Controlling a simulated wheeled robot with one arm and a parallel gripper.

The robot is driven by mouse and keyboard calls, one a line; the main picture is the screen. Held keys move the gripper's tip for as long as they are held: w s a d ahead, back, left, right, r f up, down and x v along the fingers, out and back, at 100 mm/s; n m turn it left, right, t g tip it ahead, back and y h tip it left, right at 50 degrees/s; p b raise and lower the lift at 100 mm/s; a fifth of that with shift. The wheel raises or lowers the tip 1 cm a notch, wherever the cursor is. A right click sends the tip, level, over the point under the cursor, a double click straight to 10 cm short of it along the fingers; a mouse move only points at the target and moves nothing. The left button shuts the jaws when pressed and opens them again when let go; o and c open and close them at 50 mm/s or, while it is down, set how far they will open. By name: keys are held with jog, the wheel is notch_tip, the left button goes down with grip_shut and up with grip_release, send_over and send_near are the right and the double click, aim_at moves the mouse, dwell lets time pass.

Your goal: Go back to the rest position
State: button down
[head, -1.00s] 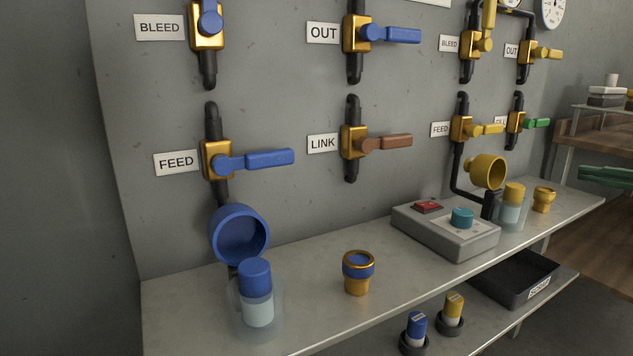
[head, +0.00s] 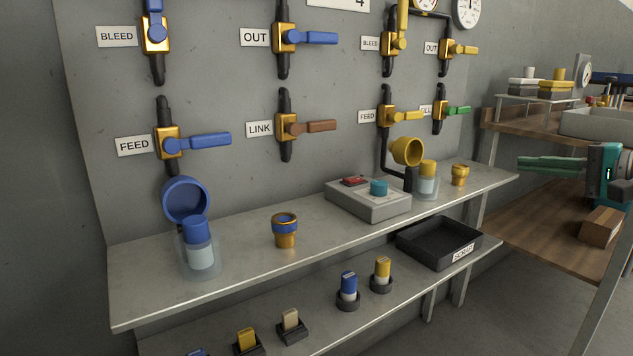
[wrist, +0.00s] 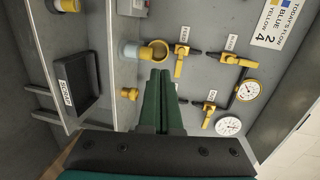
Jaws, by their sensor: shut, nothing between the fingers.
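My gripper (head: 522,163) shows at the right of the head view, its green fingers closed together and pointing left, with nothing between them. In the wrist view the shut green fingers (wrist: 159,95) point up the picture toward the panel. In the head view the gripper is in free air, to the right of the shelf end and clear of the yellow cup (head: 407,151) and the valves. How far it is from the panel is hard to tell.
The grey shelf (head: 250,262) bears a blue-capped jar (head: 199,247), a brass fitting (head: 285,232), a switch box (head: 368,199) and a yellow-capped jar (head: 427,182). A black scrap tray (head: 437,243) sits lower. A wooden bench (head: 530,212) stands at the right, behind my arm.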

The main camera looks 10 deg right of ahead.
jog(key=w+a+f+n+g+y, duration=0.1)
jog(key=a+n+g, duration=0.1)
jog(key=a, duration=0.6)
jog(key=w+a+f+n+g+y, duration=0.1)
jog(key=w+a+f+n+g, duration=0.1)
jog(key=a, duration=0.6)
jog(key=s+a+f+n+g+h+p, duration=0.1)
jog(key=s+a+f+n+g, duration=0.2)
jog(key=a, duration=0.5)
jog(key=s+a+f+n+g+p, duration=0.1)
jog(key=a+f+g, duration=0.1)
jog(key=a+f, duration=0.35)
jog(key=s+a+f+n+g+h, duration=0.2)
jog(key=s+a+f+g, duration=0.1)
jog(key=s+a+f, duration=0.35)
jog(key=s+d+f+n+g+h+p, duration=0.1)
jog(key=s+f+g+h, duration=0.1)
jog(key=s+f, duration=0.4)
jog(key=s+d+f+n+g+h+p, duration=0.1)
jog(key=s+f+h, duration=0.3)
jog(key=s, duration=0.7)
notch_tip(320, 180, down, 2)
jog(key=shift+s+d+f+n+g, duration=0.25)
jog(key=shift+s+d+n+g, duration=0.1)
jog(key=shift+d+g, duration=0.2)
jog(key=shift+a, duration=0.1)
